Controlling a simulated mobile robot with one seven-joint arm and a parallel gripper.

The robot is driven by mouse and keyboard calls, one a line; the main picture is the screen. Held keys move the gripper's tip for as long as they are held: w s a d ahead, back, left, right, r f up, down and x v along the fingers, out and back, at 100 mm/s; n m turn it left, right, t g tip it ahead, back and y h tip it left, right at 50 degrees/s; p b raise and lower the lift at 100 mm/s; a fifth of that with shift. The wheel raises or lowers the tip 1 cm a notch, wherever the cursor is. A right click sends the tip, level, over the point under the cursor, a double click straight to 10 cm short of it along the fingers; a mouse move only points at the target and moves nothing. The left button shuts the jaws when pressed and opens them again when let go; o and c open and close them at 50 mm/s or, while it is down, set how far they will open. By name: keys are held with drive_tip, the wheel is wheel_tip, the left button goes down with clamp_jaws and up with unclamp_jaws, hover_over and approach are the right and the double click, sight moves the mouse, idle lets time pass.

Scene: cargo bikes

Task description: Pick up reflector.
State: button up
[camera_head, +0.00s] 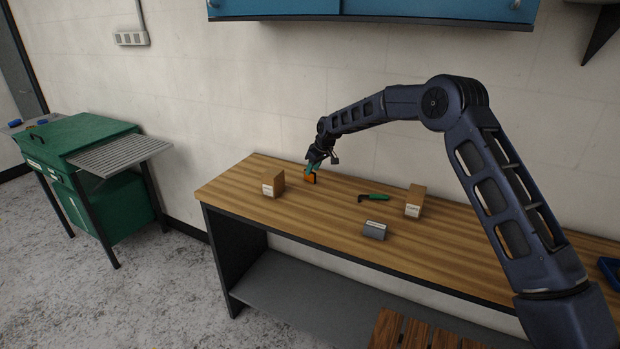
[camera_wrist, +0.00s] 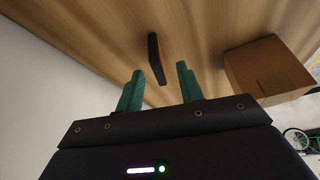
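The reflector (camera_head: 309,178) is a small orange piece with a dark edge, on the wooden workbench (camera_head: 345,205) near its back left. In the wrist view the reflector (camera_wrist: 156,60) shows as a thin dark and orange slab, seen nearly edge-on. My gripper (camera_head: 312,172) is right at the reflector in the head view and partly covers it. In the wrist view my gripper (camera_wrist: 158,78) has its two green fingers apart. The reflector lies ahead of the gap between the fingertips, and neither finger visibly touches it.
A cardboard box (camera_head: 273,183) stands close left of the reflector; it also shows in the wrist view (camera_wrist: 268,70). A green-handled tool (camera_head: 373,197), a grey block (camera_head: 374,230) and another box (camera_head: 415,201) are to the right. The wall is behind the bench.

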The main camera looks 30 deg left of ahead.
sight(310, 181)
drive_tip(key=x, duration=0.4)
drive_tip(key=shift+w+a+f, duration=0.25)
drive_tip(key=shift+f, duration=0.1)
drive_tip(key=shift+c, duration=0.3)
clamp_jaws()
